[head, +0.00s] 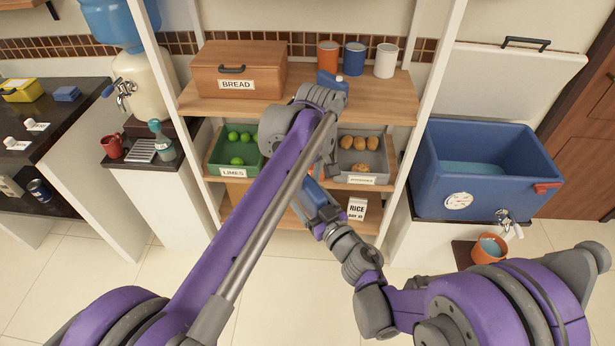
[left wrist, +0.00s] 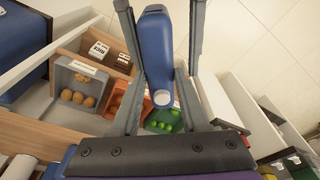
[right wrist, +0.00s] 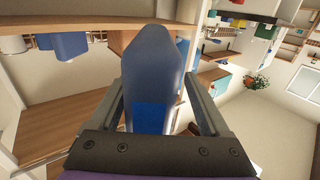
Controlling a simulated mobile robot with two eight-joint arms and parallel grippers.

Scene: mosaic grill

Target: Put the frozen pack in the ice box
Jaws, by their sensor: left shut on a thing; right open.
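The frozen pack (head: 318,199) is a blue, flat bottle-like piece in front of the shelves. My left gripper (head: 312,180) comes down from above and is shut on it. In the left wrist view the pack (left wrist: 156,45) sits between the fingers, its white cap towards the palm. My right gripper (head: 329,219) is open just below, its fingers on either side of the blue body (right wrist: 155,70) in the right wrist view. Contact there cannot be told. The ice box (head: 484,180) is a blue open-topped box at the right, with a gauge and a tap.
The shelf unit holds a bread box (head: 238,70), cups (head: 354,59), a lime bin (head: 222,150), a potato bin (head: 360,178) and a rice pack (head: 357,208). Another blue item (head: 333,82) shows by my left wrist. A shelf post (head: 418,110) stands before the ice box. An orange bucket (head: 489,248) sits below its tap.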

